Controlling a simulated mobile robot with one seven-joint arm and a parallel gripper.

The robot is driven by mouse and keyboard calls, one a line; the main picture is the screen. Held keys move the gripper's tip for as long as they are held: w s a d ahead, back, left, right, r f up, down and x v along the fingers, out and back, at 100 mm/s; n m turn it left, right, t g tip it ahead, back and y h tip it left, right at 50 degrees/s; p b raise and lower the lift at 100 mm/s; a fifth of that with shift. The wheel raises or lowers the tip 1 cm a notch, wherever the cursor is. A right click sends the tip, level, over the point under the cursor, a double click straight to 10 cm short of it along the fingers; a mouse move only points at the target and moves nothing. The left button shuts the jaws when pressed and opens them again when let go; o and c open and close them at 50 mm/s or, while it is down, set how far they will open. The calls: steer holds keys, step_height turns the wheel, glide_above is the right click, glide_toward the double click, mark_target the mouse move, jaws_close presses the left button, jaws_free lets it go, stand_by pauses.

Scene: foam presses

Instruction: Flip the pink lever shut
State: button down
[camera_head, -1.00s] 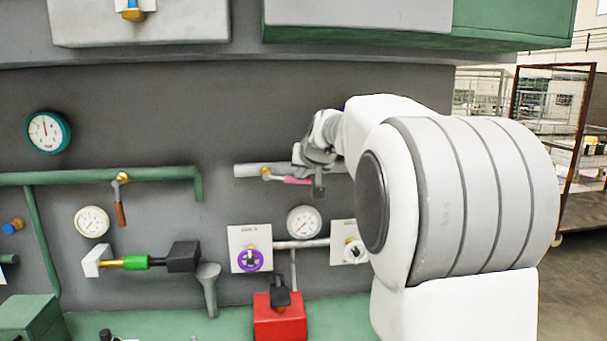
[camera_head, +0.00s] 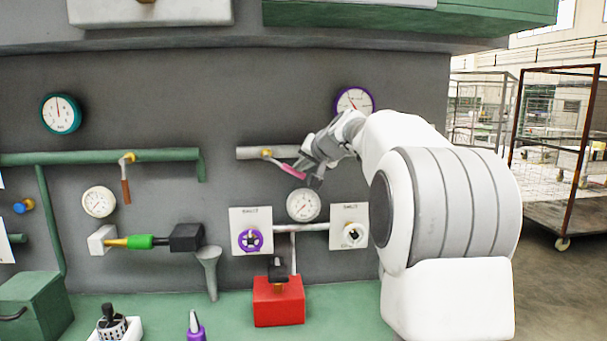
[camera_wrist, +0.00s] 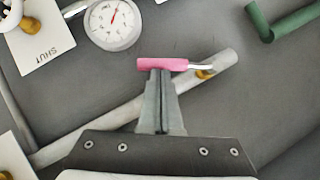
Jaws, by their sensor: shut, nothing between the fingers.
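The pink lever (camera_head: 291,171) slants down to the right from its brass valve (camera_head: 266,153) on a grey pipe in the head view. In the wrist view its pink handle (camera_wrist: 150,64) lies across the top of my fingertips, with a bent metal stem running right to the brass valve (camera_wrist: 204,74). My gripper (camera_head: 311,180) is beside the handle's outer end in the head view. In the wrist view my gripper (camera_wrist: 160,72) has its fingers together, with nothing between them. The tips appear to touch the handle's side; exact contact is hard to tell.
A round gauge (camera_head: 303,204) sits just below, between a purple-knob valve plate (camera_head: 251,231) and a white-knob plate (camera_head: 349,227). A purple-rimmed gauge (camera_head: 354,102) is above my wrist. A brown-handled lever (camera_head: 125,191) hangs on the green pipe (camera_head: 70,158) at left.

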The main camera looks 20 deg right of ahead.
steer(key=w+a+f+m+t+y+b, duration=0.1)
steer(key=a+f+m+t+y+b, duration=0.2)
steer(key=b, duration=1.4)
steer(key=shift+w+a+f+m+y, duration=0.25)
steer(key=shift+a+f+m+y, duration=0.25)
steer(key=shift+a+f+m, duration=1.1)
steer(key=shift+d+f+n, duration=0.3)
steer(key=shift+d+f, duration=0.05)
steer(key=shift+d, duration=0.05)
steer(key=shift+d+b, duration=0.1)
steer(key=shift+b, duration=0.2)
